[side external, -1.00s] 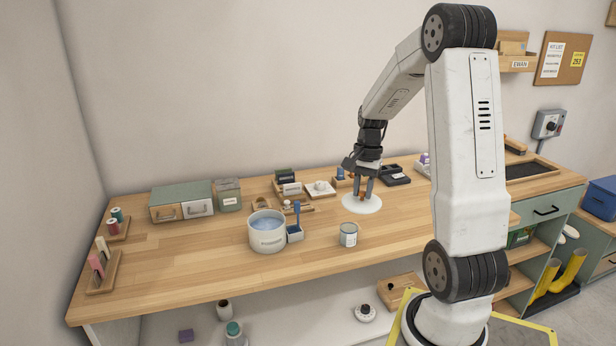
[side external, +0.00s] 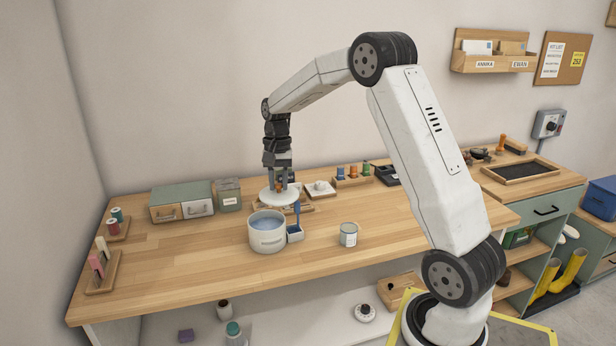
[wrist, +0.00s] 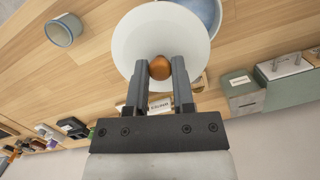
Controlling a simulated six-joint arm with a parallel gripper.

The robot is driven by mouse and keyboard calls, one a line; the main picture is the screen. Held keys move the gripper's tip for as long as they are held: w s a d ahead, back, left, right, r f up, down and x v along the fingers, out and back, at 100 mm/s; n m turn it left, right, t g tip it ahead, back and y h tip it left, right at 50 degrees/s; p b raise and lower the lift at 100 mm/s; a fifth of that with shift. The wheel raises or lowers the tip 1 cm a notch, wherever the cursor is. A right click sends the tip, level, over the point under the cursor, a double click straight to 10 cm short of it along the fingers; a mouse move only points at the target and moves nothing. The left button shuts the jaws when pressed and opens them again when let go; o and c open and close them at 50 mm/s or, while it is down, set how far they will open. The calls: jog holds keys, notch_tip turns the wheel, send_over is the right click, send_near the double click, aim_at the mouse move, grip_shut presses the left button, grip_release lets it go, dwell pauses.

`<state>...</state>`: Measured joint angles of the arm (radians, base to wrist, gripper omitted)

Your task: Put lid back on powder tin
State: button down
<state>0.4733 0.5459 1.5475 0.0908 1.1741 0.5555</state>
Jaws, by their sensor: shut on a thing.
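A white round lid (side external: 270,199) with an orange-brown knob hangs level from my gripper (side external: 280,187). In the wrist view the fingers are shut on the knob (wrist: 160,68), with the lid (wrist: 130,45) spread out beyond them. The white round tin (side external: 267,241) stands upright and open on the bench, with blue contents (side external: 267,222). The lid is held above the tin's rear edge, apart from it and offset. In the wrist view the lid hides part of the tin (wrist: 214,22).
A small grey can (side external: 348,235) is further right. The front of the bench is clear.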

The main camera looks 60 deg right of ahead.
aim_at(264, 195)
jog(key=shift+w+a+r+n, duration=0.1)
jog(key=shift+w+a+n, duration=0.3)
jog(key=shift+w+a, duration=0.95)
jog(key=shift+d+f, duration=0.1)
jog(key=shift+f, duration=0.1)
jog(key=shift+f, duration=3)
jog(key=shift+f, duration=0.2)
grip_release()
jog(key=shift+r, duration=0.15)
jog(key=shift+r, duration=3.4)
